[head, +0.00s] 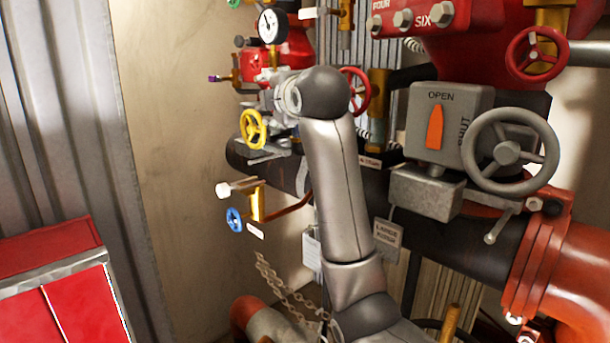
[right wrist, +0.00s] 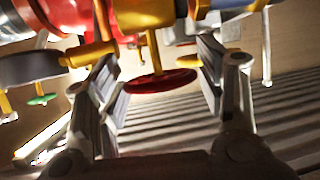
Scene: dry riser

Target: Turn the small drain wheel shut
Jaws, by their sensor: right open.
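My right gripper (right wrist: 158,76) is open in the right wrist view. A small red handwheel (right wrist: 165,84) on a yellow brass stem lies between its two fingers, with space on both sides; I see no contact. In the head view my right arm rises through the middle and hides its gripper. A red wheel (head: 358,91) shows just right of the arm's upper joint; I cannot tell whether it is the same one. No label that I can read marks which wheel is the drain wheel. My left gripper is not in view.
Other handwheels are yellow (head: 253,130), small blue (head: 235,219), large grey (head: 510,151) and red at the right (head: 535,54). A gauge (head: 272,25) and a grey indicator box (head: 436,125) marked OPEN stand near my arm. A red cabinet (head: 60,285) is lower left.

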